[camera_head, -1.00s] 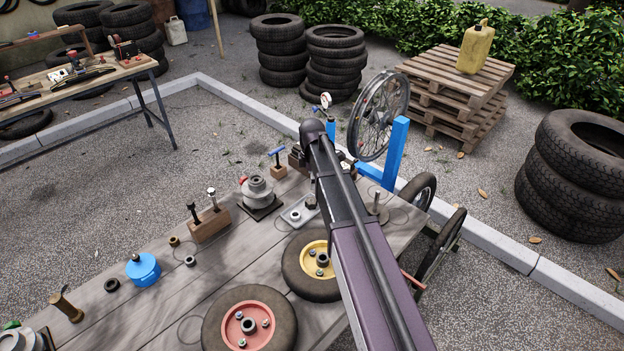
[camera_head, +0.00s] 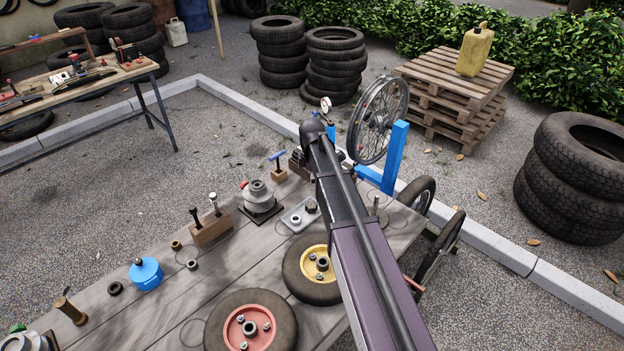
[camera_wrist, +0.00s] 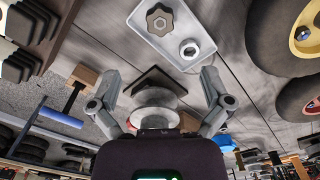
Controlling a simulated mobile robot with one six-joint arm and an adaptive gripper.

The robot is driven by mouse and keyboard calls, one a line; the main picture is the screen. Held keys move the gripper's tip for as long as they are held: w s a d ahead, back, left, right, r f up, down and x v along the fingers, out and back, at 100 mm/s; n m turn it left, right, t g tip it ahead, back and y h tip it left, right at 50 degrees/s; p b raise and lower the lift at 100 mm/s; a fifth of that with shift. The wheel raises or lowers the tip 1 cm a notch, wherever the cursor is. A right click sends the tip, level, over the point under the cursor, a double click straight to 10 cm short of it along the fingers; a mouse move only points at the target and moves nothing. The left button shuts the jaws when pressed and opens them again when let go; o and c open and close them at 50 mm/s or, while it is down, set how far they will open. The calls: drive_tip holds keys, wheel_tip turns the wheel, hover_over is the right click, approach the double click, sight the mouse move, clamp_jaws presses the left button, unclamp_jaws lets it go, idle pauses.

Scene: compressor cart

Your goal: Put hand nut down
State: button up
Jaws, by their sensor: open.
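The hand nut (camera_wrist: 160,20), a dark lobed knob with a central hole, lies on a light grey plate (camera_wrist: 180,32) at the top of the wrist view. A smaller ring-like nut (camera_wrist: 189,48) sits on the same plate. In the head view the hand nut (camera_head: 311,207) shows as a dark knob at the plate's right end, beside my arm. My gripper (camera_wrist: 160,82) is open and empty in the wrist view, its fingertips apart from the hand nut. In the head view my gripper is hidden behind my arm.
A grey stepped pulley on a dark square base (camera_head: 258,194) stands left of the plate. Yellow-hubbed (camera_head: 314,268) and red-hubbed (camera_head: 250,322) wheels lie in front. A wooden block with upright bolts (camera_head: 211,226) and a blue pot (camera_head: 146,273) stand further left.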

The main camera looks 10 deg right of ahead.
drive_tip(key=shift+s, duration=0.1)
drive_tip(key=s+m, duration=1.6)
drive_tip(key=s, duration=0.7)
drive_tip(key=shift+a+m, duration=0.15)
drive_tip(key=shift+m, duration=0.15)
drive_tip(key=shift+r, duration=0.1)
